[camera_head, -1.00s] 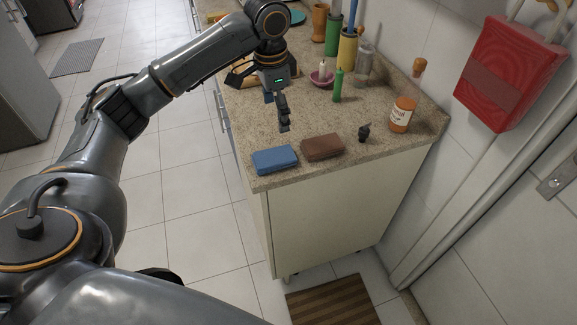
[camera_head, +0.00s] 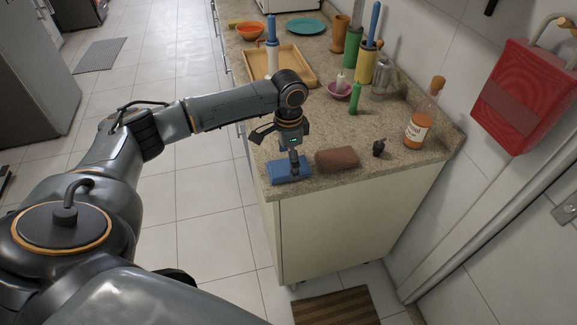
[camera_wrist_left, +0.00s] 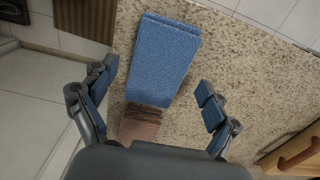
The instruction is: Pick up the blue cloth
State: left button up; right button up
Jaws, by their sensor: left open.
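The folded blue cloth (camera_head: 280,173) lies flat on the near left corner of the stone counter. My left gripper (camera_head: 294,162) points down over it and hides part of it in the head view. In the left wrist view the blue cloth (camera_wrist_left: 165,58) extends from the top of the picture to between the fingers. The left gripper (camera_wrist_left: 154,90) is open there, with one finger on each side and nothing held. Whether the fingertips touch the counter cannot be told. My right gripper is not in view.
A folded brown cloth (camera_head: 337,158) lies right beside the blue one; it also shows in the left wrist view (camera_wrist_left: 140,124). A small dark object (camera_head: 379,148) and a bottle (camera_head: 419,127) stand further right. A wooden tray (camera_head: 310,72) lies behind. The counter edge is close.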

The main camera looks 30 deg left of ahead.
pick_arm(q)
jog(key=shift+f, duration=0.7)
jog(key=c, duration=1.1)
jog(key=shift+r, duration=0.15)
jog(key=shift+r+b, duration=0.3)
jog(key=shift+r, duration=0.3)
jog(key=shift+s+d+r+b, duration=0.35)
jog(key=shift+s+d+r, duration=0.4)
jog(key=shift+s+r, duration=1.35)
jog(key=shift+s+d+r+b, duration=0.35)
jog(key=shift+s+d+r, duration=0.35)
jog(key=shift+s+r, duration=1.4)
jog(key=shift+s+d+r+b, duration=0.35)
jog(key=shift+s+d+r, duration=0.4)
jog(key=shift+s+r, duration=1.35)
jog(key=shift+s+f, duration=0.4)
jog(key=shift+f, duration=0.1)
